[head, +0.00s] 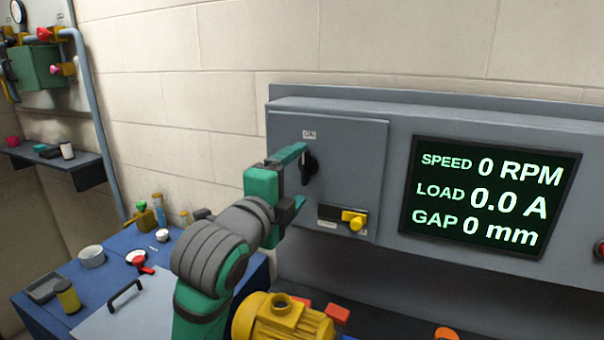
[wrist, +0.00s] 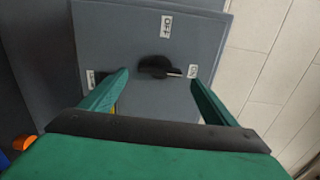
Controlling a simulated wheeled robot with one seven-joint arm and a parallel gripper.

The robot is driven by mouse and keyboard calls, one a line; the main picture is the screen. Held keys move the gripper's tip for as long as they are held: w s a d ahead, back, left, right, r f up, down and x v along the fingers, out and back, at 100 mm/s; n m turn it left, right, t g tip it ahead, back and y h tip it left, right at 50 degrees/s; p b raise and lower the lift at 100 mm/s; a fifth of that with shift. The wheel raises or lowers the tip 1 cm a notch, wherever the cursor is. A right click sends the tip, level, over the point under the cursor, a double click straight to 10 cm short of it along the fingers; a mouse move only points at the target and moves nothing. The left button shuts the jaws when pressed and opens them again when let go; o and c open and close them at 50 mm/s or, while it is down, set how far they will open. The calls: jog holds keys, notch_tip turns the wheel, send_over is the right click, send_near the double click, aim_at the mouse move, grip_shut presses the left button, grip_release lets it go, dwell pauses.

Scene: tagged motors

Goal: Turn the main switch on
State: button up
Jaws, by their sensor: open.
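The main switch is a black rotary knob (head: 309,168) on the grey cabinet door. It also shows in the wrist view (wrist: 155,66), with its narrow end and white mark pointing at the ON label (wrist: 193,71). The OFF label (wrist: 166,26) is a quarter turn away in the wrist view. In the head view the ON label (head: 309,134) is above the knob. My green gripper (head: 302,174) is open in front of the door. In the wrist view its fingers (wrist: 158,79) stand on either side of the knob, seemingly apart from it.
A screen (head: 490,197) to the right reads 0 RPM, 0.0 A and 0 mm. A yellow motor (head: 283,320) is below. A blue bench (head: 115,262) with several small items stands at left.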

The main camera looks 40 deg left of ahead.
jog(key=v, duration=0.7)
